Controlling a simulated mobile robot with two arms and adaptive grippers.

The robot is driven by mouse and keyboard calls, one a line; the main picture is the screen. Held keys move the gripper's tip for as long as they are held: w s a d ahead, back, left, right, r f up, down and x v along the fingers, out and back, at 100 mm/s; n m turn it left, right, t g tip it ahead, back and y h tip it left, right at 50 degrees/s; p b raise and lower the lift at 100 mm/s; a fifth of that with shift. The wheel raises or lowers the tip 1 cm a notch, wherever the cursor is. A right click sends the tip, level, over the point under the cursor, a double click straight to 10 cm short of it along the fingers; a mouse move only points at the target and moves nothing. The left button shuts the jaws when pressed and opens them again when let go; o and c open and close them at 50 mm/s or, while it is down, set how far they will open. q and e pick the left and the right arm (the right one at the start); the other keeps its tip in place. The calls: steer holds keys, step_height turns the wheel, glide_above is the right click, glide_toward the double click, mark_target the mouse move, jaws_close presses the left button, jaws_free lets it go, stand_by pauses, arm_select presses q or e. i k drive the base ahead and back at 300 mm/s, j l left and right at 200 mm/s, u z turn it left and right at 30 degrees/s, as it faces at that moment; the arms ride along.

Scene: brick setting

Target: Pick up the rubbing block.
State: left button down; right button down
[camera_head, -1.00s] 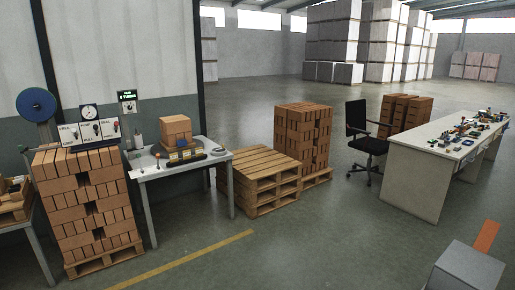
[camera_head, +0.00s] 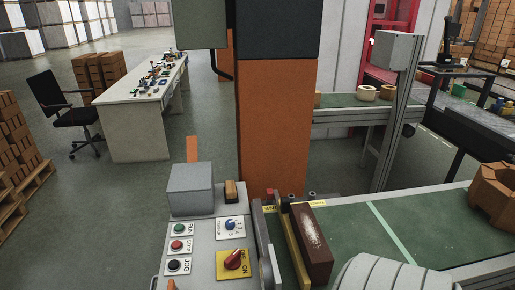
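Two things could be the rubbing block, and I cannot tell for certain which it is. A small tan block with a darker base (camera_head: 235,191) stands on the grey control console (camera_head: 203,232), beside a grey box. A larger dark red-brown brick (camera_head: 312,243) with a whitish worn patch on top lies at the near end of the green conveyor belt, against a yellow guide rail. Neither of my grippers shows in the head view, and nothing is seen touching either block.
An orange column (camera_head: 276,125) rises behind. The green belt (camera_head: 420,225) carries a notched brick (camera_head: 493,192) at right.

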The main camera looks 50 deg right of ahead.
mark_target(231, 194)
steer(key=z, duration=1.45)
